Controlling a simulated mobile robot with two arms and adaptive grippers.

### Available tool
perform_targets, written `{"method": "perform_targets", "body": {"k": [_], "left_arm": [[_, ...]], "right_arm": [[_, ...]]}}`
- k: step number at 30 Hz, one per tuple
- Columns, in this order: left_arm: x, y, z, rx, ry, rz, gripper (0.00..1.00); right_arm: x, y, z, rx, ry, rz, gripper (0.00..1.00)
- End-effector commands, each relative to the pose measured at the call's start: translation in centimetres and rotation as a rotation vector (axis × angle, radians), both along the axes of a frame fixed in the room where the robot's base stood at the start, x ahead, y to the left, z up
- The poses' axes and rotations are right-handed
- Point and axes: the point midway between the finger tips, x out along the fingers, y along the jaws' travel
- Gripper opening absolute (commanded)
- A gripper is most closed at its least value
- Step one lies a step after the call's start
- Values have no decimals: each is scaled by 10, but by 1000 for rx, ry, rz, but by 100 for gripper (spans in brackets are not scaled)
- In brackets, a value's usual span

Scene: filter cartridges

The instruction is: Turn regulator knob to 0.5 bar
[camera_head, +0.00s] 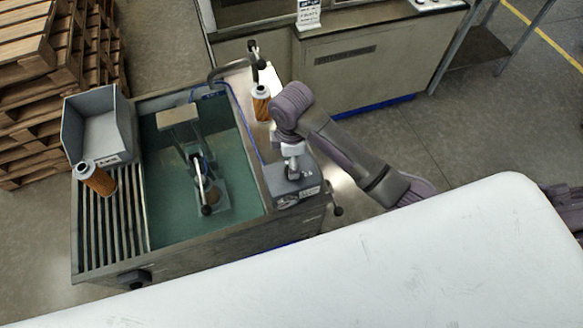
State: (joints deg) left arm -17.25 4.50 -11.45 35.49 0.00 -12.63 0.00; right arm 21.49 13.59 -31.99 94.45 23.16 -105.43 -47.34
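The grey regulator box (297,188) sits on the right rim of the water tank, with a label on its front. My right arm reaches in from the right, and my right gripper (292,166) points down at the top of this box. The knob is hidden or too small to make out under the gripper, so I cannot tell its setting or whether the fingers touch it. The finger opening is too small to read. My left gripper is not in view.
The tank (160,263) holds greenish water and a clamp fixture (205,180). Pallets (28,40) are stacked at left.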

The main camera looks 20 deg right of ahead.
Motion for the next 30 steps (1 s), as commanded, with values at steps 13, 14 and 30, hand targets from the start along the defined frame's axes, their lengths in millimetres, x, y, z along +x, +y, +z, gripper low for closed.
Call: {"method": "perform_targets", "body": {"k": [13,14,30], "left_arm": [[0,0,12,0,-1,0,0],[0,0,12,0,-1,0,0],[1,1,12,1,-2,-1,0]], "right_arm": [[0,0,-57,0,1,-1,70],[0,0,-58,0,0,-1,70],[0,0,-59,1,0,-1,23]]}}
